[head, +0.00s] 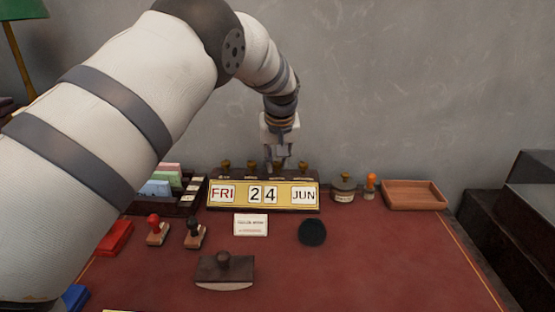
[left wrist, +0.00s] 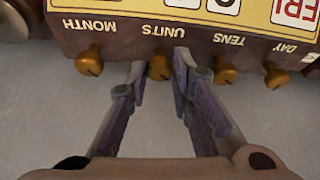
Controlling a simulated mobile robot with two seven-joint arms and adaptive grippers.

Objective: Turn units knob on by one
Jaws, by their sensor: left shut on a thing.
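The calendar (head: 263,206) stands at the back of the desk and reads FRI 24 JUN. Its brass knobs are along its top rear edge. The left wrist view shows them upside down, labelled MONTH, UNITS, TENS and DAY. My left gripper (head: 279,160) comes down behind the calendar. In the left wrist view, its fingers (left wrist: 159,70) are on either side of the units knob (left wrist: 160,66) and shut on it. The month knob (left wrist: 89,62) and the tens knob (left wrist: 225,71) are outside the fingers. My right gripper is not in view.
An ink bottle (head: 343,188), an orange-handled stamp (head: 370,186) and a wooden tray (head: 414,195) stand right of the calendar. A card holder (head: 160,190) is on its left. A white card (head: 250,225), a round black object (head: 312,232) and a blotter (head: 225,270) lie in front.

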